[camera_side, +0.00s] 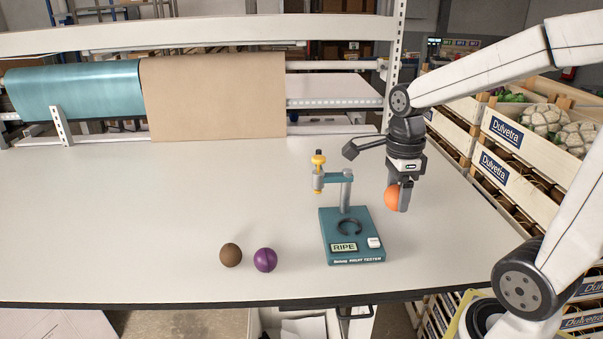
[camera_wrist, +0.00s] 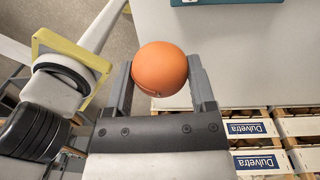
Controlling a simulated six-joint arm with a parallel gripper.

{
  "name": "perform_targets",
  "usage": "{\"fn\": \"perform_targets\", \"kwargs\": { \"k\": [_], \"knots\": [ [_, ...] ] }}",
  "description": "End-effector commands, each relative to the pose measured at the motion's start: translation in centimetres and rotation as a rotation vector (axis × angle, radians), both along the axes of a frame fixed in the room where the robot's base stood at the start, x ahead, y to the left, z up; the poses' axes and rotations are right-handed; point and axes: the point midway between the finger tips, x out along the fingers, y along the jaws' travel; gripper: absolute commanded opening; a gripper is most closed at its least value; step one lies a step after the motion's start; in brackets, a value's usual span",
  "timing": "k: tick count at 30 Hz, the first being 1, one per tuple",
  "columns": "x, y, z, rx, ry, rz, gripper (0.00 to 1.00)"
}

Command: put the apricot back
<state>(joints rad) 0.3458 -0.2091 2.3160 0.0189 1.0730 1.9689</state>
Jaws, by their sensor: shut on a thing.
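The apricot (camera_side: 392,197) is a round orange fruit held in my gripper (camera_side: 402,190), to the right of the fruit tester. In the wrist view the apricot (camera_wrist: 160,68) sits between the two grey fingers of my gripper (camera_wrist: 160,84), which are shut on it. In the side view it is held up, apart from the tester. The teal fruit tester (camera_side: 327,228) stands on the table with an empty dark ring on its base, a probe arm above, and a display reading "RIPE". A teal edge of the tester shows at the top of the wrist view (camera_wrist: 225,2).
A brown round fruit (camera_side: 231,255) and a purple round fruit (camera_side: 265,260) lie on the white table (camera_side: 150,220), left of the tester. Crates of vegetables (camera_side: 520,130) stand along the right edge. Paper rolls (camera_side: 215,95) hang at the back. The table's left half is clear.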

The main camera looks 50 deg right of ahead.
Motion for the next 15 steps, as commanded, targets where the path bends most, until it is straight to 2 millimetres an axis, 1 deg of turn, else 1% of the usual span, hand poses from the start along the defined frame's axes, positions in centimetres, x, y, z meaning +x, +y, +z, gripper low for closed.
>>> {"fn": "perform_targets", "kwargs": {
  "k": [5,15],
  "knots": [
    [2.9,0.2,0.1,0.0,0.001,0.049,0.02],
    [10.0,1.7,-0.5,0.0,0.0,0.164,0.02]
  ]
}}
